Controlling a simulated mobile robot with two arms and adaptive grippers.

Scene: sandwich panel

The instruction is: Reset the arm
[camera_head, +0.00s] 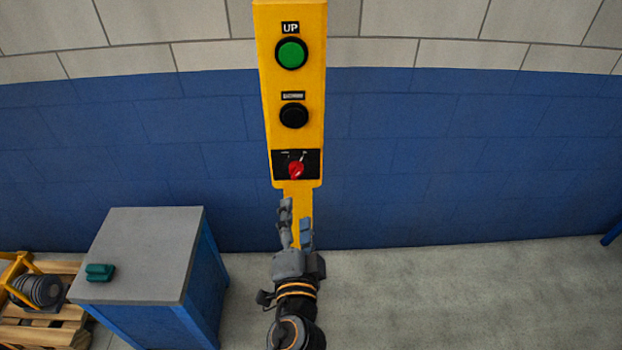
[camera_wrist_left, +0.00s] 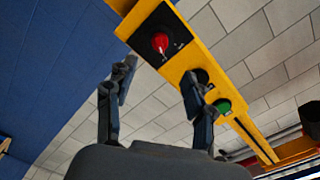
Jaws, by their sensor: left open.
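A yellow control panel (camera_head: 270,110) hangs upright in front of the wall. It carries a green UP button (camera_head: 291,53), a black button (camera_head: 293,116) below it, and a red knob (camera_head: 296,170) on a black plate at the bottom. My left gripper (camera_head: 297,218) is open and empty, just below the red knob in the head view. In the left wrist view the open fingers (camera_wrist_left: 155,88) point toward the panel (camera_wrist_left: 205,60), with the red knob (camera_wrist_left: 160,42) above and between them, apart from them. The right gripper is not in view.
A grey-topped blue cabinet (camera_head: 150,235) stands at the left with a small green object (camera_head: 99,272) on it. A wooden pallet (camera_head: 40,335) with a yellow-framed item is at the far left. The floor (camera_head: 450,290) at the right is clear.

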